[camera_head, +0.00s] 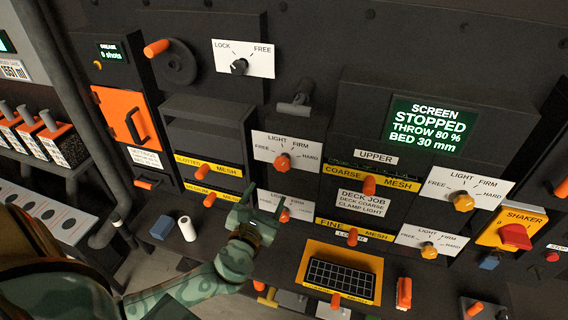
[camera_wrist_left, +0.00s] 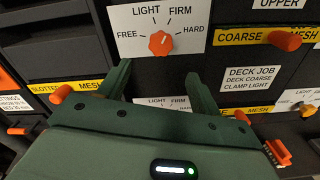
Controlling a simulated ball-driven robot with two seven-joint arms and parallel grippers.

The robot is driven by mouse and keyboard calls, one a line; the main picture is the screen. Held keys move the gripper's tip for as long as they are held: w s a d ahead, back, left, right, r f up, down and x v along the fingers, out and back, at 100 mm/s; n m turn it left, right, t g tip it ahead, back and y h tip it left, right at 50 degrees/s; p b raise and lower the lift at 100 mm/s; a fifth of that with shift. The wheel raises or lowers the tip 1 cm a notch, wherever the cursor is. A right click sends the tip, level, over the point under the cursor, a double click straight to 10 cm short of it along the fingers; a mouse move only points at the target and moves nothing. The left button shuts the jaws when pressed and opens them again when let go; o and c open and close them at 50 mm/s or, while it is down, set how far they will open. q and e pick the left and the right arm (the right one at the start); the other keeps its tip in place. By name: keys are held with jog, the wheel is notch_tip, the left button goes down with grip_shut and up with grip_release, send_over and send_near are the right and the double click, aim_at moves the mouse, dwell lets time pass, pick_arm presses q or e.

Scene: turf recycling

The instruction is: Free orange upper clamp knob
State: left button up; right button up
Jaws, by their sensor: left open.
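The orange upper clamp knob (camera_head: 282,162) sits on a white plate (camera_head: 302,146) marked FREE, LIGHT, FIRM and HARD, left of the UPPER label. It also shows in the left wrist view (camera_wrist_left: 160,43), turned to around LIGHT or FIRM; its exact setting is hard to tell. My left gripper (camera_head: 266,202) is open and empty, just below this knob and in front of the lower plate. In the left wrist view its fingertips (camera_wrist_left: 158,74) are spread below the knob, apart from it. My right gripper is not in view.
Yellow knobs (camera_head: 464,202) sit on similar plates to the right. Orange handles (camera_head: 369,186) stick out from the mesh drawers around the gripper. A ledge below carries a yellow tray (camera_head: 312,252), a white roll (camera_head: 187,229) and a blue block (camera_head: 162,227). The screen (camera_head: 428,125) reads STOPPED.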

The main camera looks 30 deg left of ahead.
aim_at(281, 166)
pick_arm(q)
jog(key=x, duration=1.2)
jog(key=shift+p, duration=0.35)
jog(key=shift+w, duration=0.65)
jog(key=shift+a, duration=0.1)
jog(key=shift+c, duration=1.2)
jog(key=c, duration=0.7)
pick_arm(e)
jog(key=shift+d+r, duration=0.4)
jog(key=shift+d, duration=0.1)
